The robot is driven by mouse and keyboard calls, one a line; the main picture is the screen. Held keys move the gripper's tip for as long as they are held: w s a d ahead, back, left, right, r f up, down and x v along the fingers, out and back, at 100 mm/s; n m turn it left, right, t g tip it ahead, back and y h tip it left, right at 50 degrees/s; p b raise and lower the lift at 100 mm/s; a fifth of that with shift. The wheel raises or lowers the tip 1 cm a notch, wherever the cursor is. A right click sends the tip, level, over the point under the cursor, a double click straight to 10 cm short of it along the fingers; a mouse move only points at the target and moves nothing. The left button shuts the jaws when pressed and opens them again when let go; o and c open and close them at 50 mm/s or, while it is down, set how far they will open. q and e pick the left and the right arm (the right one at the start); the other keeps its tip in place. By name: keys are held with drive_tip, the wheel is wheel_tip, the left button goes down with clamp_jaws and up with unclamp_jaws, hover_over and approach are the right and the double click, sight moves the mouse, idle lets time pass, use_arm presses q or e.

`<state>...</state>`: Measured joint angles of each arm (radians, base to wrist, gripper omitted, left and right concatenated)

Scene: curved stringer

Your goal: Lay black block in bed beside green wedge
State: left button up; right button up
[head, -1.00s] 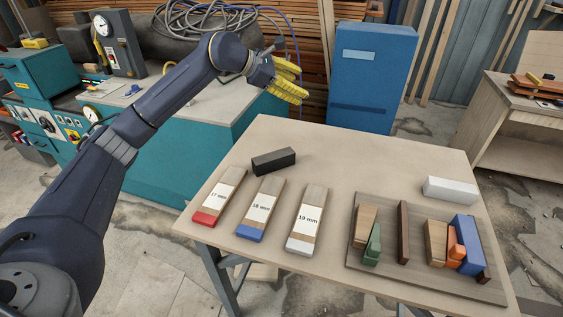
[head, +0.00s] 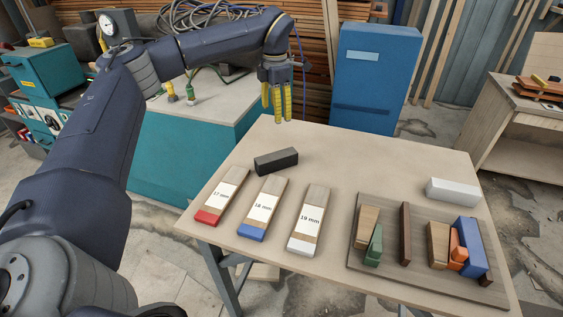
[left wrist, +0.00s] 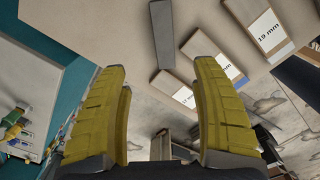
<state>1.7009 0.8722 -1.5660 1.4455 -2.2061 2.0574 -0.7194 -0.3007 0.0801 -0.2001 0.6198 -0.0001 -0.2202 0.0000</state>
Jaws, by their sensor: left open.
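The black block (head: 276,161) lies on the table's back left part, behind the labelled strips. In the left wrist view the black block (left wrist: 162,34) shows ahead, between the lines of the fingers. The green wedge (head: 373,246) stands on the dark wooden bed board (head: 400,283) at the right front, against a tan wood piece (head: 365,226). A dark brown rail (head: 404,233) stands to its right, with a gap between. My left gripper (head: 277,112) hangs with yellow fingers pointing down, behind and above the block. In the left wrist view the left gripper (left wrist: 158,110) is open and empty.
Strips marked 17 mm (head: 222,196), 18 mm (head: 263,208) and 19 mm (head: 308,219) lie left of the board. A blue block (head: 470,247), an orange piece (head: 457,248) and another tan piece (head: 437,244) stand on its right part. A white block (head: 452,191) lies behind it.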

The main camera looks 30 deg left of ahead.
sight(276, 155)
use_arm(q)
drive_tip(key=f, duration=1.7)
drive_tip(key=shift+s+d+f, duration=0.15)
drive_tip(key=shift+s+f, duration=0.05)
drive_tip(key=shift+s, duration=0.1)
clamp_jaws()
